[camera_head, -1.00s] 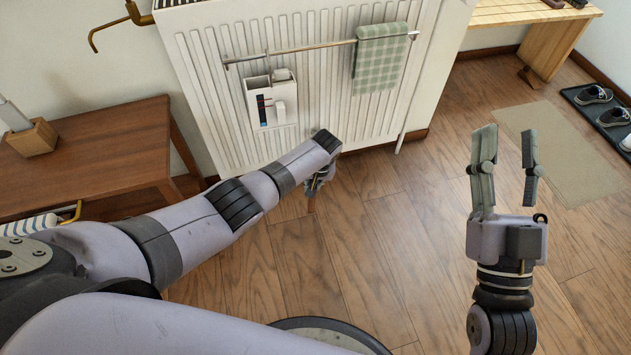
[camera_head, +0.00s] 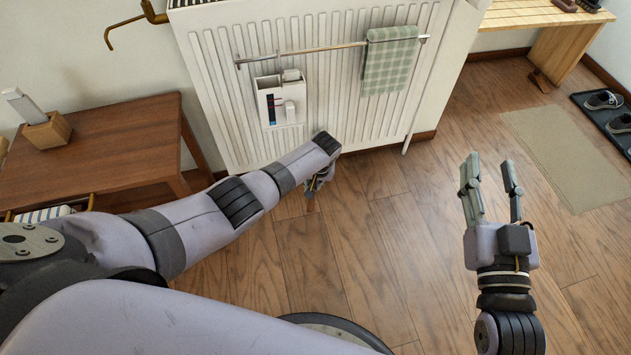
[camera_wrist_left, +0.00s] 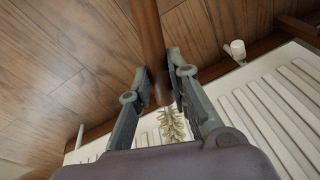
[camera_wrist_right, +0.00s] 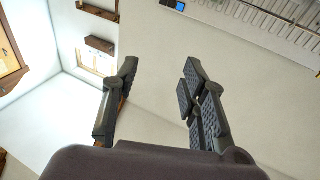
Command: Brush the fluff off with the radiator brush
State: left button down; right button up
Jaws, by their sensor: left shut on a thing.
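The radiator brush has a brown wooden handle (camera_wrist_left: 150,45) and pale, bushy bristles (camera_wrist_left: 172,125) in the left wrist view. My left gripper (camera_wrist_left: 160,75) is shut on the handle, with the bristles on the palm side of the fingers. In the head view my left gripper (camera_head: 320,180) is low in front of the white ribbed radiator (camera_head: 345,115), mostly hidden by its own wrist. A bit of the handle shows below it. My right gripper (camera_head: 489,168) is open and empty above the floor, right of the radiator. I cannot make out any fluff.
A rail (camera_head: 315,50) on the radiator carries a green checked towel (camera_head: 388,65) and a white holder (camera_head: 270,105). A wooden table (camera_head: 110,145) stands at left, a bench (camera_head: 550,40) at back right. The floor (camera_head: 390,255) between my arms is clear.

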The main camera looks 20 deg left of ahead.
pick_arm(q)
jog(key=shift+s+a+r, duration=0.1)
jog(key=shift+s+a, duration=0.05)
jog(key=shift+a, duration=0.3)
jog(key=shift+s+a+p, duration=0.65)
jog(key=shift+a+p, duration=0.1)
jog(key=shift+p, duration=0.35)
pick_arm(e)
notch_tip(320, 180, down, 10)
jog(key=s+d+g+h, duration=0.2)
jog(key=g, duration=0.4)
jog(key=shift+s, duration=0.25)
